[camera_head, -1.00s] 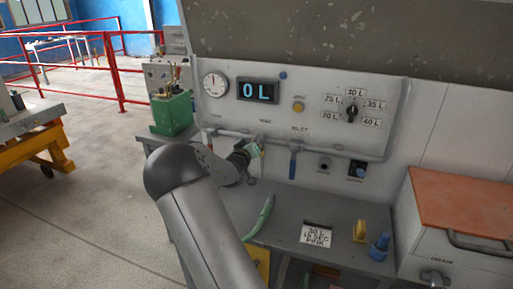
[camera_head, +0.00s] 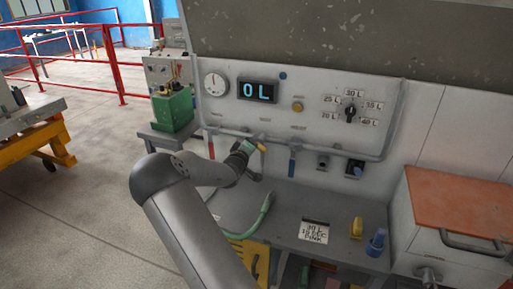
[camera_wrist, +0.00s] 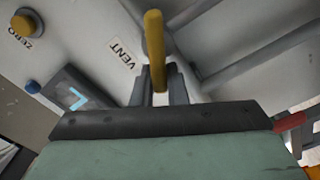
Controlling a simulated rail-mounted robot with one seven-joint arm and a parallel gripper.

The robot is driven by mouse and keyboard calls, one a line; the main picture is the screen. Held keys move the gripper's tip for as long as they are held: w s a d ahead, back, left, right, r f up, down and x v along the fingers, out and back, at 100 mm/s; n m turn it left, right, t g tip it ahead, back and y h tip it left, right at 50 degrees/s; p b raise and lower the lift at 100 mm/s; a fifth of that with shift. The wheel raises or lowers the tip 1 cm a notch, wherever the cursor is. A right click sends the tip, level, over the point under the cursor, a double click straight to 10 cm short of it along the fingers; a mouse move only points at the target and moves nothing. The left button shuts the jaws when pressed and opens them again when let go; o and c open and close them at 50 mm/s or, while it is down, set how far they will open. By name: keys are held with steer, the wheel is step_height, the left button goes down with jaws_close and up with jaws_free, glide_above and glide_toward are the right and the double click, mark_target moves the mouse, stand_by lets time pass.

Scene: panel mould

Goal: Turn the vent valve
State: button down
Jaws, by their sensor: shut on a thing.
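The vent valve's yellow handle (camera_wrist: 154,45) rises between my gripper's fingers in the wrist view, beside the VENT label (camera_wrist: 122,53). My gripper (camera_wrist: 160,85) is shut on this handle. In the head view my gripper (camera_head: 252,146) is at the pipe below the panel, and a small yellow end of the handle (camera_head: 262,147) shows at its tip. The valve body is mostly hidden behind the gripper. The digital display (camera_head: 258,91) reads 0 L.
A red handle (camera_head: 211,148) is left of my gripper and a blue handle (camera_head: 292,163) is right of it, both on the pipe. A green hose (camera_head: 262,215) lies on the bench below. A dial (camera_head: 350,113) and gauge (camera_head: 215,83) are on the panel above.

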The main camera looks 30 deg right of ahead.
steer(key=shift+w+f+n, duration=0.1)
steer(key=shift+f+n, duration=0.2)
steer(key=shift+n, duration=0.9)
steer(key=n, duration=0.1)
steer(key=n+p, duration=0.1)
steer(key=shift+w+a+f+n, duration=0.1)
steer(key=shift+a+f+n, duration=0.05)
steer(key=shift+f+n, duration=0.15)
steer(key=c, duration=1.8)
jaws_free()
steer(key=shift+f+n, duration=0.1)
steer(key=shift+n, duration=0.2)
steer(key=o, duration=0.4)
steer(key=shift+c, duration=0.2)
steer(key=b+v, duration=0.3)
steer(key=v, duration=1.4)
steer(key=shift+b, duration=0.35)
steer(key=shift+a, duration=0.1)
